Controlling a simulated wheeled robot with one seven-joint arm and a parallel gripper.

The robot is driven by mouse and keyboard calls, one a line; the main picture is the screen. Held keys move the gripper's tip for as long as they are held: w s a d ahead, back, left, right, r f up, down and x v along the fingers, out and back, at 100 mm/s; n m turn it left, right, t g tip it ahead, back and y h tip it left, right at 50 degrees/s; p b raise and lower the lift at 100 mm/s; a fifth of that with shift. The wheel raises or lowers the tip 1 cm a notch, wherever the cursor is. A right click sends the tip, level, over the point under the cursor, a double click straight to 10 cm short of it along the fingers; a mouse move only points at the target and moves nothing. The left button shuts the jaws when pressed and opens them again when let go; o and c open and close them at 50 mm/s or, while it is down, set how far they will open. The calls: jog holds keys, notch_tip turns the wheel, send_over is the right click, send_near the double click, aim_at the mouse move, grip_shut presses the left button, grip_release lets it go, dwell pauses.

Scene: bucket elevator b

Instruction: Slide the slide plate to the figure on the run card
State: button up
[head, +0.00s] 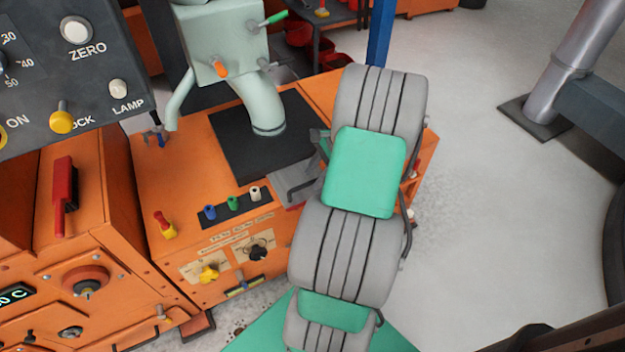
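My grey and green arm rises from the bottom centre across the right part of the orange machine (165,215). My gripper cannot be made out; the arm's end is at the top, and its fingers are hidden or out of frame. I cannot single out the slide plate for sure. A small slot with a blue and yellow marker (243,286) is low on the machine's front. A grey metal piece (292,182) sits beside the arm, partly covered by it. Small cream label plates surround a yellow knob (208,273) and a black knob (258,249). No run card with a readable figure shows.
A dark control panel (85,95) with ZERO and LAMP buttons fills the upper left. A pale green spout (266,112) stands on a black plate (238,148). A red lever (64,190) is on the left cabinet. Grey floor (490,210) is open to the right, with a post (577,60) beyond.

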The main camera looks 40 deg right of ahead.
jog(key=shift+x, duration=0.95)
grip_shut()
dwell(0.6)
